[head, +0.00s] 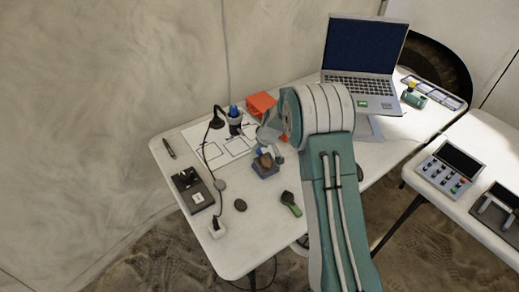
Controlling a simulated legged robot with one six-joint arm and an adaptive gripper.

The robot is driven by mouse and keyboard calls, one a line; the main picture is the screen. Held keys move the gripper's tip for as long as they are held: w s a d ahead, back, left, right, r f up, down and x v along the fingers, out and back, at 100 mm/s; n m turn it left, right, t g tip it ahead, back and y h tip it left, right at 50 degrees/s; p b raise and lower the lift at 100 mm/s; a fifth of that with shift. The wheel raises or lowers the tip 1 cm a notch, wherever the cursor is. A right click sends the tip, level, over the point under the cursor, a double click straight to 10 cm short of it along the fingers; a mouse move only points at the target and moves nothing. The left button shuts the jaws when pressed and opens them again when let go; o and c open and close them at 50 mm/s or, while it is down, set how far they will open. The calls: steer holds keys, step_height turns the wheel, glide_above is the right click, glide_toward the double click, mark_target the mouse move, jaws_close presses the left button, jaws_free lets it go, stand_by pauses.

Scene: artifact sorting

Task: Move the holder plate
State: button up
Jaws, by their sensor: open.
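A small blue block-like holder (264,174) stands near the middle of the white table, with a brown lump (265,160) on it. It may be the holder plate, but I cannot tell for sure. My gripper (270,146) is open, just above and behind the brown lump, and partly hidden by my own arm. I cannot tell whether its fingers touch the lump or the holder.
White sheets with drawn outlines (208,147) lie at the back left. A dark lamp (217,122), a cup (235,122), an orange box (260,103) and a laptop (362,62) stand nearby.

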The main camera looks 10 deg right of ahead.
steer(key=v, duration=1)
steer(key=shift+r, duration=0.2)
steer(key=shift+s, duration=0.1)
steer(key=s+a+r+m, duration=0.2)
steer(key=s+r, duration=1.4)
steer(key=s, duration=0.1)
steer(key=s+r+m+t+h, duration=0.1)
steer(key=s+r+m, duration=0.1)
steer(key=s, duration=1.7)
steer(key=shift+d+r+h, duration=0.15)
steer(key=shift+d+h, duration=0.05)
steer(key=shift+h, duration=0.2)
